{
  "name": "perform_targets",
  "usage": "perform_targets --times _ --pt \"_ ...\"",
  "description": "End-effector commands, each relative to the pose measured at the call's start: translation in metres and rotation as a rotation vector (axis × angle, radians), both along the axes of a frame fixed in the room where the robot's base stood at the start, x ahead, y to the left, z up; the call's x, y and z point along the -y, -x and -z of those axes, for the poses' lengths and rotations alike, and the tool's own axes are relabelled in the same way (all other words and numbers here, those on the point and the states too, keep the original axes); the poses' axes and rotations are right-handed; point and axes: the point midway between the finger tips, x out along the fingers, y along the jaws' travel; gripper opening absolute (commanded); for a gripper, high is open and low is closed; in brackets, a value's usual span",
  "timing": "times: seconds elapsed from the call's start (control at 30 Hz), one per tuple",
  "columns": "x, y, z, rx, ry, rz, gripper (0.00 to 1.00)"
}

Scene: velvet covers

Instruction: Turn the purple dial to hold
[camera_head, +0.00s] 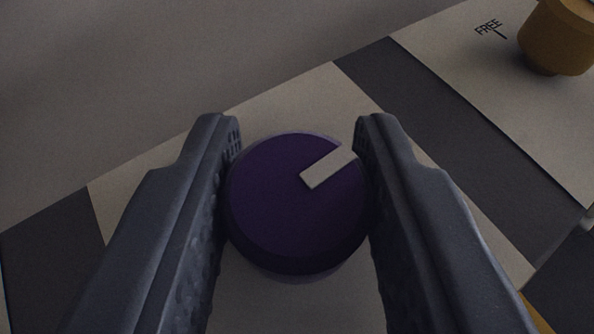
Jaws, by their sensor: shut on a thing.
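The purple dial (285,220) is a round knob in the middle of the head camera view, mounted on a pale panel (270,110). A light bar marker (327,167) on its face points to the upper right in the picture. My gripper (298,165) is shut on the dial, one finger against its left side and one against its right. No label for the purple dial shows; the fingers and the dial hide part of the panel around it.
A yellow-brown knob (560,38) stands on another pale panel at the top right, with the label FREE (488,27) beside it. Dark strips (425,95) separate the panels. The grey surface (150,70) at the upper left is clear.

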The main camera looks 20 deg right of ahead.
Motion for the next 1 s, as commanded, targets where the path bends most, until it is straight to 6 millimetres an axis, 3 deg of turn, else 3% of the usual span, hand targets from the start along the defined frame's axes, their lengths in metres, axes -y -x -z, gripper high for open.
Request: perform_targets --times 0.8,0.83,0.9,1.0 --pt "0.0012 -0.0006 0.0002 0.001 0.0 0.083 0.08" --pt "0.0012 -0.0007 0.0002 0.001 0.0 0.083 0.36" --pt "0.0011 -0.0007 0.0001 0.001 0.0 0.083 0.52" --pt "0.0008 -0.0007 0.0001 0.001 0.0 0.082 0.52"
